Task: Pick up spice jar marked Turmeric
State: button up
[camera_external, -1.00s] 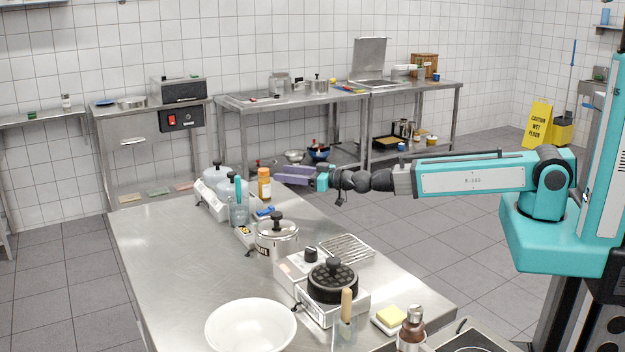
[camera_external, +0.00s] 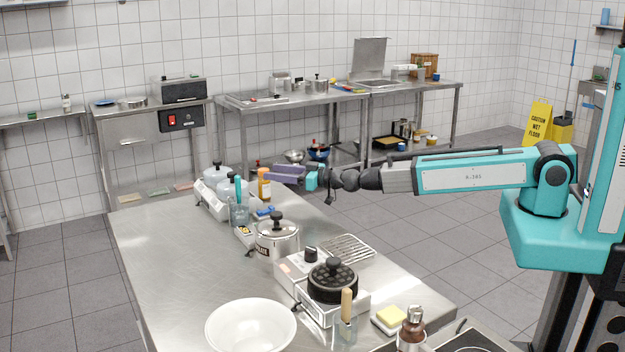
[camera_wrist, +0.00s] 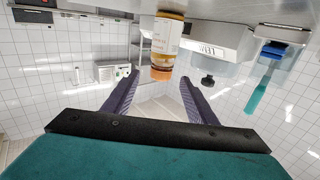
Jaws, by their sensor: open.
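The orange spice jar (camera_external: 264,188) with a pale label stands upright at the far end of the steel table. In the wrist view, which is upside down, the jar (camera_wrist: 166,39) appears just beyond the fingertips, its orange cap pointing down in the picture. Its label print is too small to read. My gripper (camera_external: 272,173) is open and empty, reaching in from the right at about the height of the jar's upper part. In the wrist view, my gripper (camera_wrist: 158,80) has its two purple fingers apart, with the jar's cap in line with the gap between them.
A white scale (camera_external: 213,201) with glassware and a beaker holding a teal tool (camera_external: 238,209) stand left of the jar. A blue sponge (camera_external: 265,211) lies near it. A lidded pot (camera_external: 277,239) and a hot plate (camera_external: 318,311) stand nearer. Open floor lies right of the table.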

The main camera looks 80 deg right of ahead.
aim_at(264, 169)
jog(key=shift+w+r+p, duration=0.15)
jog(key=shift+w+p, duration=0.4)
jog(key=shift+w, duration=0.25)
jog(key=shift+w+r+p, duration=0.1)
jog(key=shift+w+p, duration=0.4)
jog(key=shift+w, duration=0.25)
jog(key=shift+w+d+f+p, duration=0.15)
jog(key=shift+w+p, duration=0.2)
jog(key=shift+w, duration=0.6)
grip_shut()
